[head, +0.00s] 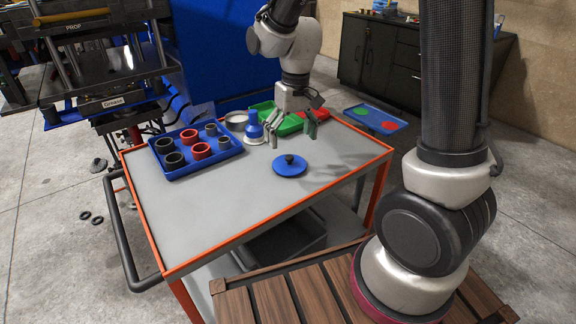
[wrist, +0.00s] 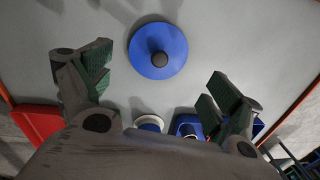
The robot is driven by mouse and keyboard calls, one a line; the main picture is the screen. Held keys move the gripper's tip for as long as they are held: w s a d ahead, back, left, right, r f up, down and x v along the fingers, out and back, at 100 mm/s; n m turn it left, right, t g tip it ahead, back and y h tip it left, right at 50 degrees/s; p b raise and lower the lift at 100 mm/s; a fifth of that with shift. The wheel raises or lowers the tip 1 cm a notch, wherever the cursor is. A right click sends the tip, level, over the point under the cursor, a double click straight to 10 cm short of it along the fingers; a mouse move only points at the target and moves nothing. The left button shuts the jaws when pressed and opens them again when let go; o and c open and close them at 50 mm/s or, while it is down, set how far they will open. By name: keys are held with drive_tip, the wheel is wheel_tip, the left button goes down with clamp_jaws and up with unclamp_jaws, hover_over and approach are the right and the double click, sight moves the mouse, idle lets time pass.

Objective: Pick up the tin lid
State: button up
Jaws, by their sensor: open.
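The tin lid (head: 283,170) is a round blue disc with a dark knob, lying flat on the grey cart top right of its middle. In the wrist view the lid (wrist: 142,46) shows whole at the top centre, its knob towards me. My gripper (head: 292,130) is open and empty, above the cart and behind the lid in the head view. In the wrist view my gripper (wrist: 158,88) has its fingers spread wide, with the lid beyond the tips and roughly centred between them. Nothing hides the lid.
A blue tray (head: 181,172) with several black, red and grey rings stands at the left. A silver round tin (head: 236,118), a blue-and-white container (head: 254,130), and green (head: 290,124) and red bins stand at the back. The cart top (head: 225,210) is clear in front.

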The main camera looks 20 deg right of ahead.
sight(290, 156)
wheel_tip(290, 156, down, 7)
drive_tip(key=shift+a+f, duration=0.15)
drive_tip(key=shift+f, duration=0.05)
drive_tip(key=c, duration=1.1)
